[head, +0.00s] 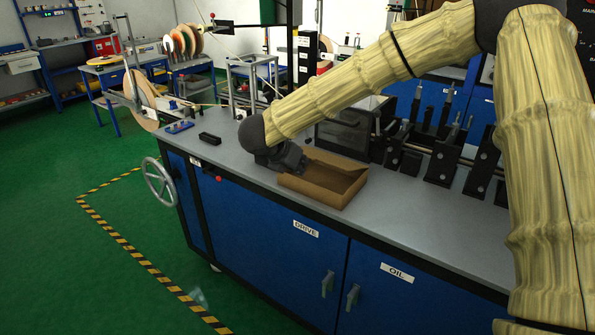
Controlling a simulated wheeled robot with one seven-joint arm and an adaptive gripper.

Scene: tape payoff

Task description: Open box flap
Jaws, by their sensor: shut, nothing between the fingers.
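A brown cardboard box (313,194) sits on the grey top of a blue cabinet, near its front edge. Its top looks open, with a raised flap (338,160) along the back side. My gripper (285,165) is at the box's left end, pointing down at its back left corner. The gripper is dark and shut, with nothing seen in it. Whether it touches the box cannot be told, and its fingertips are partly hidden.
The grey worktop (230,180) is clear left of the box. A small black block (209,139) lies at the left. Dark machine blocks (443,164) stand at the right, and a dark glass-fronted unit (343,137) stands behind the box. A handwheel (160,187) juts out at the left.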

